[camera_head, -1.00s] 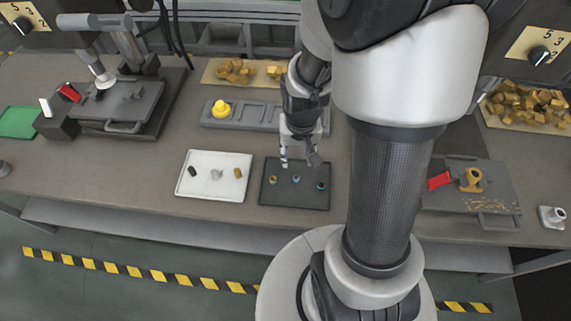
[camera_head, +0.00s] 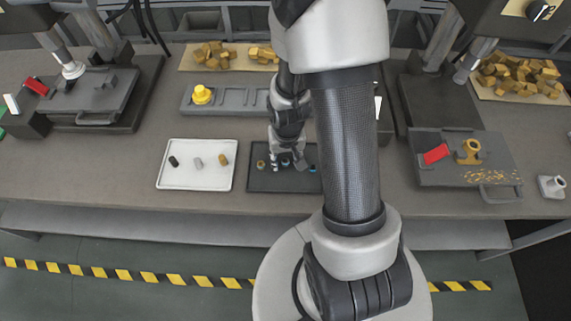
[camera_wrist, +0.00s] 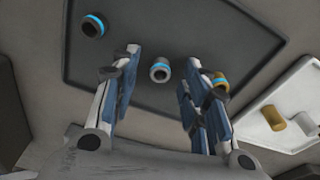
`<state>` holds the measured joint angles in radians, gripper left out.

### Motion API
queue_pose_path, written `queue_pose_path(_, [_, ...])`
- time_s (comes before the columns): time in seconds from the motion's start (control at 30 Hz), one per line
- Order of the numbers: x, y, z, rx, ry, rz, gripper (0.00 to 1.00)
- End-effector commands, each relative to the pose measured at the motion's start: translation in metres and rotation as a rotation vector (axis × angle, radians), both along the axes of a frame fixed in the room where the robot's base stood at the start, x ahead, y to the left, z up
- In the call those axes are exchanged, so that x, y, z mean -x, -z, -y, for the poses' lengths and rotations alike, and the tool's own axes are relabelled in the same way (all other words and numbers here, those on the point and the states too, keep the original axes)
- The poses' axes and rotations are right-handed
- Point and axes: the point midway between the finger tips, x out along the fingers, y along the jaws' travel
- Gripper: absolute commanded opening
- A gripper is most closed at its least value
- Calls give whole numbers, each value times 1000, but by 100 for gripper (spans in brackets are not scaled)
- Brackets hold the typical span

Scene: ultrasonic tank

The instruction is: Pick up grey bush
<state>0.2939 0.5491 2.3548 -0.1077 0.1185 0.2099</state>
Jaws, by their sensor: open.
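The grey bush, a short light-grey ring with a blue band, stands on the dark tray (camera_head: 262,186). In the wrist view the grey bush (camera_wrist: 160,72) lies between the fingers of my gripper (camera_wrist: 159,80), apart from both. In the head view my gripper (camera_head: 286,165) is low over the middle of the dark tray and largely covers the grey bush. A gold bush (camera_wrist: 218,82) is close beside the right finger, partly hidden by it. A black bush (camera_wrist: 93,26) with a blue band is beyond the left finger. My gripper is open and empty.
A white tray (camera_head: 196,185) on the left holds a black, a grey and a gold pin. Behind stands a grey rack with a yellow piece (camera_head: 202,94). To the right, a machine plate holds a red block (camera_head: 436,154) and a gold part (camera_head: 468,151).

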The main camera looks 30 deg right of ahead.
Motion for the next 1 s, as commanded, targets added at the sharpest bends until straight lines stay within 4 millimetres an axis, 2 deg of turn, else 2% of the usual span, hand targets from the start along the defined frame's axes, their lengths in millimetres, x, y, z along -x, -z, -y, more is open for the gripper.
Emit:
queue_pose_path(0.07, [-1,7,0,0,0,0,42])
queue_pose_path(0.27, [-1,5,0,0,0,1,41])
queue_pose_path(0.77, [-1,5,0,0,0,0,8])
queue_pose_path(1.0, [-1,5,0,0,0,1,6])
